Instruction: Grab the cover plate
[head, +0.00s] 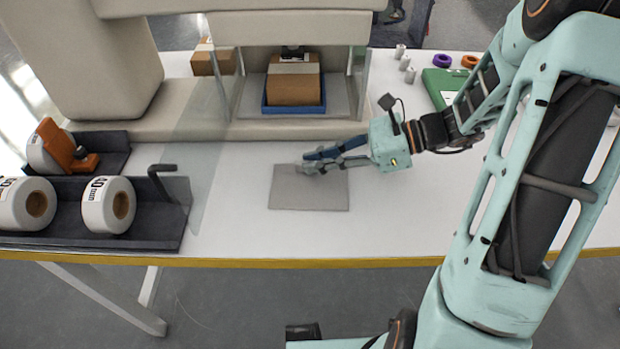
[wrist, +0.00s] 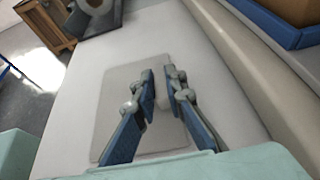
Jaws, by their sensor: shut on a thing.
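The cover plate (head: 312,194) is a thin, flat, greyish see-through sheet over the white table, right of the roll holder. It shows as a pale rounded rectangle in the wrist view (wrist: 118,118). My gripper (head: 303,162) reaches in from the right, with its fingers at the plate's far edge area. In the wrist view the blue and grey fingers (wrist: 161,82) stand over the plate with a narrow gap between them. They are shut on the plate, though the gripped part is hard to make out. I cannot tell whether the plate touches the table.
A dark holder with white tape rolls (head: 107,205) and an orange dispenser (head: 65,146) stand at the left. The machine with a box (head: 293,88) in a blue tray is behind. Small cylinders (head: 405,62) and a green mat (head: 437,84) lie back right. The table's front is clear.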

